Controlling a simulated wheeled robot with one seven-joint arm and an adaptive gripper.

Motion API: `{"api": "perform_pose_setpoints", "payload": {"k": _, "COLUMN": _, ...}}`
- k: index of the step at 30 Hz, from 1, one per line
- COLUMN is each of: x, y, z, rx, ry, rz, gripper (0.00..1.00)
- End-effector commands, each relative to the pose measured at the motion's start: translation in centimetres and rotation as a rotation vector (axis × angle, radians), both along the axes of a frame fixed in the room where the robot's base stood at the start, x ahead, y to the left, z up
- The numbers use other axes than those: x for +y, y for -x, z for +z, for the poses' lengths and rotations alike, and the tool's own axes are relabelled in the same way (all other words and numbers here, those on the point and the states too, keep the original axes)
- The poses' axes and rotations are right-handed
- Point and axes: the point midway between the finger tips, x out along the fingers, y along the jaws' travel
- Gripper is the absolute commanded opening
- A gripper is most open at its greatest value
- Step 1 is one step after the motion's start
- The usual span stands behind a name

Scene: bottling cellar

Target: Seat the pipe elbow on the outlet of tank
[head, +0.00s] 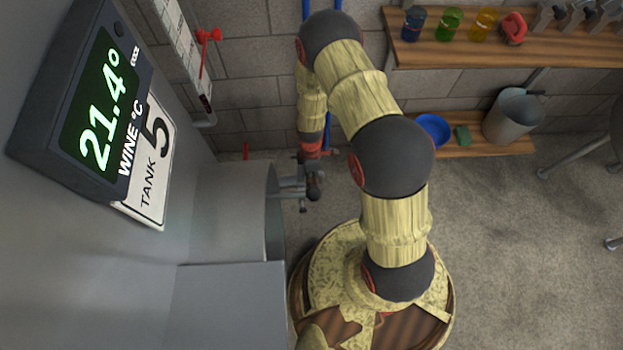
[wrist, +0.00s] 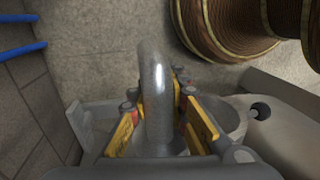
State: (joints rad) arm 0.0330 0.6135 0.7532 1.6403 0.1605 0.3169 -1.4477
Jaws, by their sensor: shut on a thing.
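My gripper (head: 312,168) hangs at the end of my arm, just right of the tank's grey rounded front part (head: 232,205). In the wrist view, my gripper (wrist: 163,125) is shut with its yellow-padded fingers on either side of a shiny grey pipe elbow (wrist: 155,75). The elbow's bend points up in that picture, and its lower end is hidden between the fingers. A short grey pipe (head: 287,190) shows between the tank and my gripper; I cannot tell if it is the outlet or touches the elbow. The tank carries a "TANK 5" label (head: 150,165).
A display (head: 75,100) reading 21.4 juts from the tank. Blue pipes (wrist: 22,47) run along the block wall. A shelf (head: 440,52) with colored jars and a lower shelf (head: 470,148) with a bucket (head: 513,117) stand at the back right.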

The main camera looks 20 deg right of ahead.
Motion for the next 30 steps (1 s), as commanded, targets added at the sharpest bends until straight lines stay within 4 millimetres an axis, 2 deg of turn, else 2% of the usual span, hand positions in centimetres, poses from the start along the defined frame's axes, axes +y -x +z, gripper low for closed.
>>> {"api": "perform_pose_setpoints", "payload": {"k": 18, "x": 0.0, "y": 0.0, "z": -3.6, "rx": 0.000, "ry": 0.000, "rz": 0.000, "gripper": 0.00}}
{"api": "perform_pose_setpoints", "payload": {"k": 30, "x": 0.0, "y": 0.0, "z": -4.8, "rx": 0.000, "ry": 0.000, "rz": 0.000, "gripper": 0.00}}
